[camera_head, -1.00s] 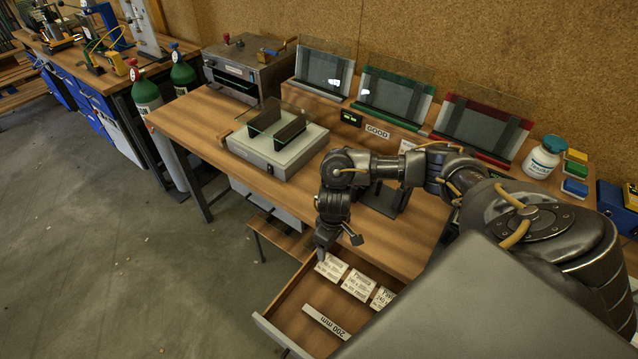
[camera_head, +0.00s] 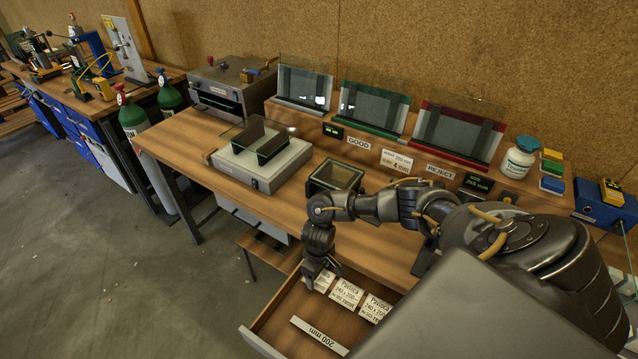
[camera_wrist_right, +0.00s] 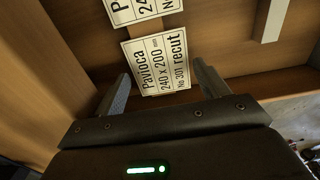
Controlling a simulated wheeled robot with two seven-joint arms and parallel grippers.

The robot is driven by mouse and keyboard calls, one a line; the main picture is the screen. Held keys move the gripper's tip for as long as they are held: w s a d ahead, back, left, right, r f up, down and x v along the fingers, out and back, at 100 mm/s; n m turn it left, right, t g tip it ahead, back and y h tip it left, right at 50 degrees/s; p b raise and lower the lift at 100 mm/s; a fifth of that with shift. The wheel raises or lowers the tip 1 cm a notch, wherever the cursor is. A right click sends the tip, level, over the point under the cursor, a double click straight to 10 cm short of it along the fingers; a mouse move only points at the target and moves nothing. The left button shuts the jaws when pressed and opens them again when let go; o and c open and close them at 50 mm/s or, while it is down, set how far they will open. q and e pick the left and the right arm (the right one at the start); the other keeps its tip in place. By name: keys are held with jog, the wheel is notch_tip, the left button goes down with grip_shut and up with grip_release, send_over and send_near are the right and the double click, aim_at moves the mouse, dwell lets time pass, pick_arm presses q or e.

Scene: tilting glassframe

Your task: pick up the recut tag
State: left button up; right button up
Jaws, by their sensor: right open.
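My left gripper is not in view.
Two similar tags (camera_head: 347,293) (camera_head: 375,308) lie to the right in the drawer. A white "200 mm" strip (camera_head: 319,334) lies nearer. The drawer walls are close around the gripper. The bench above holds a grey fixture (camera_head: 258,167) and a glass-topped dark frame (camera_head: 335,177).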

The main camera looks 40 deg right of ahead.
jog(key=shift+f, duration=0.35)
jog(key=shift+s, duration=0.1)
jog(key=shift+c, duration=0.3)
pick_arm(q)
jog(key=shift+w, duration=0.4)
pick_arm(e)
jog(key=c, duration=0.5)
jog(key=shift+r, duration=0.15)
jog(key=shift+c, duration=0.2)
